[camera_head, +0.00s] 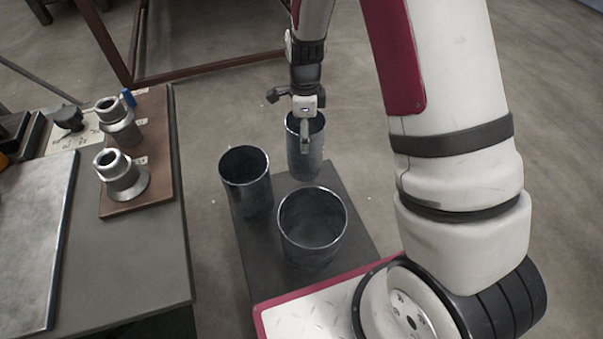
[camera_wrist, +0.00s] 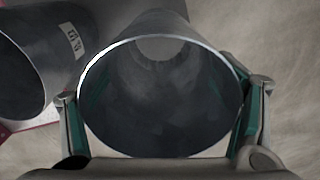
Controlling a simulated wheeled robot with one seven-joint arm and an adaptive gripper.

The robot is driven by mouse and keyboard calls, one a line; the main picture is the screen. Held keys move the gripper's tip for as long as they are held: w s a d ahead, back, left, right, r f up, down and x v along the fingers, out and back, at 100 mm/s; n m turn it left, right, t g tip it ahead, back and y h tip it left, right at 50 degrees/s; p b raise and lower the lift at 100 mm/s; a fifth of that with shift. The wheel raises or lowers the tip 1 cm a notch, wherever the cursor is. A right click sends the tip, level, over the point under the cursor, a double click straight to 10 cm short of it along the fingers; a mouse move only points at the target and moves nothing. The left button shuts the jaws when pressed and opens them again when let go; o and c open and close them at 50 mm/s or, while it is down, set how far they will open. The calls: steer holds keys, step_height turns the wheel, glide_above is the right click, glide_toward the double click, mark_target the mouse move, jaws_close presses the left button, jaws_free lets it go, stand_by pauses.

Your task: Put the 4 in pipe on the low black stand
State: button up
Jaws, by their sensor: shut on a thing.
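My gripper (camera_head: 305,122) is shut on a dark grey pipe (camera_head: 311,165) at the far end of the low black stand (camera_head: 345,195). The pipe is upright, and I cannot tell whether its bottom touches the stand. In the wrist view my gripper (camera_wrist: 160,97) has one finger on each outer side of the pipe (camera_wrist: 160,100), whose open mouth faces the camera. No size mark shows on this pipe. A second pipe (camera_head: 247,190) stands at the left of the stand. A wider third pipe (camera_head: 312,240) stands nearer to me.
Another pipe (camera_wrist: 38,60) with a small white label shows at the wrist view's upper left. At the left, a workbench (camera_head: 140,250) holds a brown board (camera_head: 160,160) with two metal flanged fittings (camera_head: 120,175). A red-brown frame (camera_head: 120,60) stands behind. The floor beyond the stand is clear.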

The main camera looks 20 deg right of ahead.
mark_target(305, 168)
step_height(305, 168, down, 7)
steer(key=b, duration=0.2)
steer(key=shift+f, duration=0.15)
steer(key=shift+f+b, duration=0.2)
steer(key=shift+b, duration=0.15)
steer(key=o, duration=1.9)
steer(key=shift+r, duration=0.1)
